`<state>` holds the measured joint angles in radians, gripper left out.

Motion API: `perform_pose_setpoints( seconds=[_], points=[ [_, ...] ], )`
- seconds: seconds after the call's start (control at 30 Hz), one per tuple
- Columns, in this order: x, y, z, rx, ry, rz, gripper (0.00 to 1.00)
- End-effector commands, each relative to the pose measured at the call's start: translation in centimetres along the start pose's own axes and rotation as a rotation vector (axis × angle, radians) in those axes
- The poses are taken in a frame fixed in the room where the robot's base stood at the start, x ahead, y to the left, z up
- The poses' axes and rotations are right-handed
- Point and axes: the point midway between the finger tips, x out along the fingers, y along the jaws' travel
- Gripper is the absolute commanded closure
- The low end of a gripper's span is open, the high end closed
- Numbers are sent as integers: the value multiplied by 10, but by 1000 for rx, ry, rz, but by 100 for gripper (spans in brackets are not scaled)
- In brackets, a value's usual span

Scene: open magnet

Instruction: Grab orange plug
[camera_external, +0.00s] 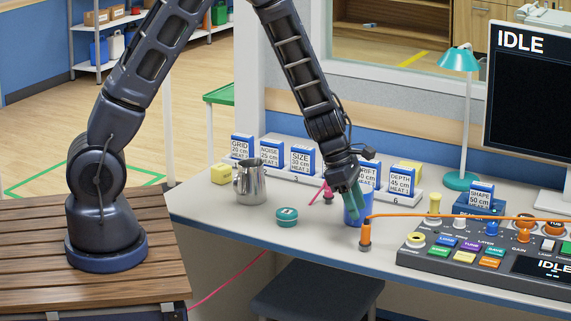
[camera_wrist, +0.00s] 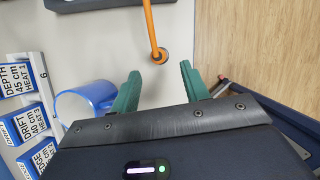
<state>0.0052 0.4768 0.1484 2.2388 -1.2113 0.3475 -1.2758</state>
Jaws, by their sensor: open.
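The orange plug (camera_external: 365,236) stands on the desk left of the control panel, with an orange cable running right from its top. In the wrist view the plug (camera_wrist: 159,56) shows above and between the fingertips, apart from them. My gripper (camera_external: 351,203) is open and empty, with green fingers, above the desk to the left of the plug in the external view. In the wrist view my gripper (camera_wrist: 160,78) has its two fingers spread wide.
A blue cup (camera_external: 352,213) stands right behind my fingers; it shows left of them in the wrist view (camera_wrist: 77,105). A metal pitcher (camera_external: 250,184), a green tin (camera_external: 287,217) and a row of labelled cards (camera_external: 302,159) are to the left. The control panel (camera_external: 480,250) lies right.

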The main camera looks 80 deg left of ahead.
Motion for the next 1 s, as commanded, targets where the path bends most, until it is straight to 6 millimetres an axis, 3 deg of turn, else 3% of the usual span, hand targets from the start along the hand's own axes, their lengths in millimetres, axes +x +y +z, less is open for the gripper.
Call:
perform_pose_setpoints(
  seconds=[0.23,0.57,1.0],
  points=[
    [33,0,-1,0,1,-2,54],
    [51,0,0,0,0,-2,54],
    [95,2,2,1,0,-2,54]
  ],
)
